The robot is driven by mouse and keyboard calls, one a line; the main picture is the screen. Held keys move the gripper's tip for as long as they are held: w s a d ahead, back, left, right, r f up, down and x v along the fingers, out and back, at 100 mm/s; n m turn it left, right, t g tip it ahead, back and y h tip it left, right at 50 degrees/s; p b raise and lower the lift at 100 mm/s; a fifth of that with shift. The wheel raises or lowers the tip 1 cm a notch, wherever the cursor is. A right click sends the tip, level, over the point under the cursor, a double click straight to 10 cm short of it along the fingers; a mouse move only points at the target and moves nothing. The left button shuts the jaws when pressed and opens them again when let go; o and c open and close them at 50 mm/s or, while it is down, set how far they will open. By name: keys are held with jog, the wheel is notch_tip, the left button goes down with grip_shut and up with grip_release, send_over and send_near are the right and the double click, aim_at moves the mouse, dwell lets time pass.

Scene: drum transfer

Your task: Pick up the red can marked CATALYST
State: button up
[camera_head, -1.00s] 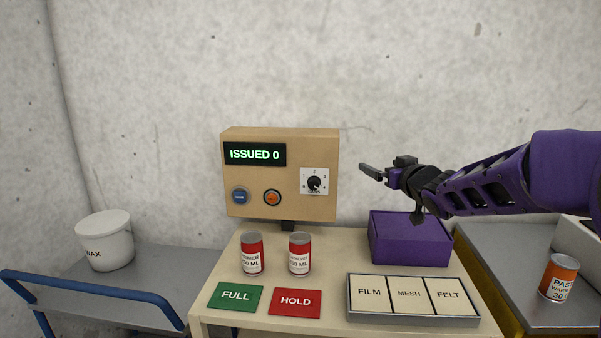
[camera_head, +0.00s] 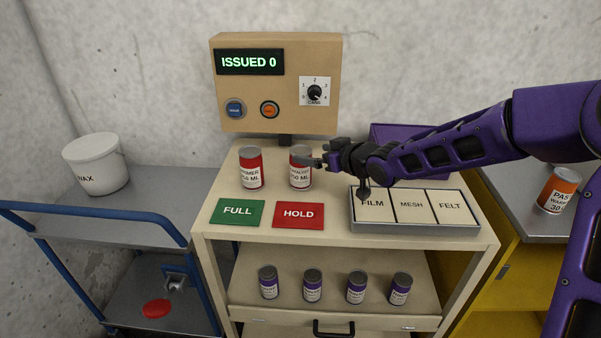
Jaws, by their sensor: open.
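The red can marked CATALYST (camera_head: 300,177) stands upright on the cart's beige top, right of a like red can marked PRIMER (camera_head: 251,170). Its label is partly covered by my gripper. My gripper (camera_head: 318,162) is open and comes in from the right, its fingers in front of or beside the can's upper part. I cannot tell whether the fingers touch the can or lie around it.
A dispenser box (camera_head: 275,85) reading ISSUED 0 stands behind the cans. A green FULL card (camera_head: 237,213) and red HOLD card (camera_head: 298,215) lie in front. A tray (camera_head: 415,227) with FILM, MESH and FELT sections is at right. Several purple-labelled cans (camera_head: 312,286) stand on the shelf below.

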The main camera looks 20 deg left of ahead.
aim_at(307, 152)
jog(key=x, duration=0.6)
jog(key=b+x, duration=0.1)
jog(key=x, duration=0.1)
jog(key=shift+s+a+f, duration=0.25)
jog(key=shift+a+f, duration=0.05)
jog(key=shift+w+a+f, duration=0.2)
jog(key=shift+w+a, duration=0.1)
jog(key=shift+a, duration=0.05)
jog(key=shift+r, duration=0.1)
grip_shut()
